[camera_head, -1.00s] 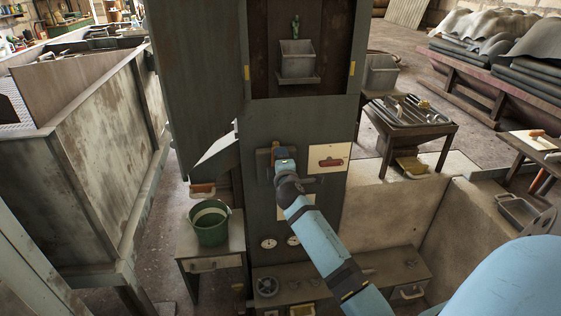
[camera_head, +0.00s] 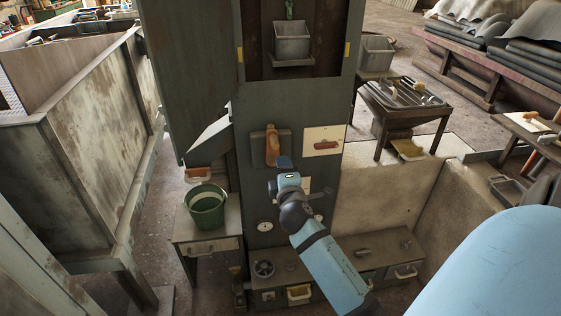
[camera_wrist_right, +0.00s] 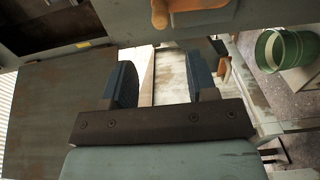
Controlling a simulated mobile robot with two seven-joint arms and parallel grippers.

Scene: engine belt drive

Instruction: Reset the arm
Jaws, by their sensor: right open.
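My right arm reaches in from the lower right of the head view, and its gripper (camera_head: 284,163) is in front of the grey machine panel, just below an orange-brown handle (camera_head: 272,146) on a dark plate. In the right wrist view my right gripper (camera_wrist_right: 165,85) has its two dark blue fingers apart with nothing between them. The orange handle (camera_wrist_right: 185,8) is at the top of that view, apart from the fingers. My left gripper does not show in either view.
A green bucket (camera_head: 207,208) stands on a small table left of the panel; it also shows in the wrist view (camera_wrist_right: 285,50). A card with a red drawing (camera_head: 322,141) is right of the handle. A low bench with drawers (camera_head: 385,256) runs below.

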